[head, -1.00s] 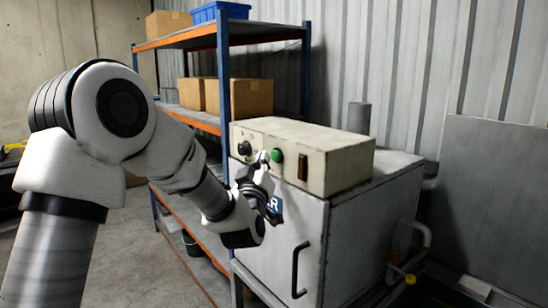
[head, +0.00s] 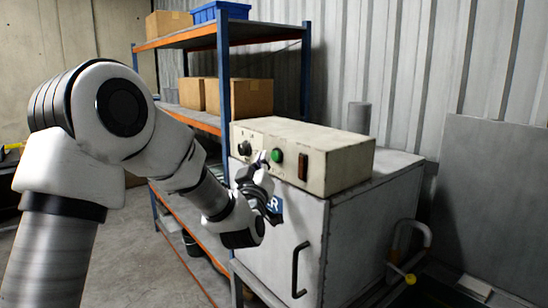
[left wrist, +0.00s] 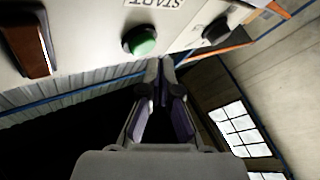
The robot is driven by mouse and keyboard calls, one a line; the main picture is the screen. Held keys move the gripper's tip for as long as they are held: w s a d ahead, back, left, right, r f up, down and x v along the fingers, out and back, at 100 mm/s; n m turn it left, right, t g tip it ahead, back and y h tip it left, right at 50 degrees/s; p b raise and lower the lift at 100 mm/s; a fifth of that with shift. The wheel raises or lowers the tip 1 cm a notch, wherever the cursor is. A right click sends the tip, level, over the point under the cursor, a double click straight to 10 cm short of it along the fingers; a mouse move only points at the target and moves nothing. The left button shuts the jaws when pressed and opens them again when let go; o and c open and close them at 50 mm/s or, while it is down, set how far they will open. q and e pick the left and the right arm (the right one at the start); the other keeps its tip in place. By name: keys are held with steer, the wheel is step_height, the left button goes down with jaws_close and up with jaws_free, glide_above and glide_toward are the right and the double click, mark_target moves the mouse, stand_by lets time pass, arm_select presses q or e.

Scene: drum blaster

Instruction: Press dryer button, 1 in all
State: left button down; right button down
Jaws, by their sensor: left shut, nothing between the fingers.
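The dryer is a grey cabinet (head: 350,240) with a beige control box (head: 330,160) on top. A round green button (head: 277,156) sits on the box's front face. In the left wrist view the green button (left wrist: 140,42) shows near an upside-down START label (left wrist: 155,3). My left gripper (head: 263,158) is shut and empty, with its fingertips close in front of the panel, just left of the green button. In the left wrist view the closed fingertips (left wrist: 160,66) are below and slightly right of the button. I cannot tell whether they touch the panel. My right gripper is not in view.
A black knob (head: 244,148) and a brown rocker switch (head: 303,167) flank the button on the panel. A dark door handle (head: 298,270) stands out below. A shelf rack (head: 222,60) with cardboard boxes (head: 250,97) and a blue crate (head: 221,11) stands behind at left.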

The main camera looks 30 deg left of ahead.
arm_select(q)
steer(key=shift+w+d, duration=0.2)
steer(key=shift+w, duration=0.2)
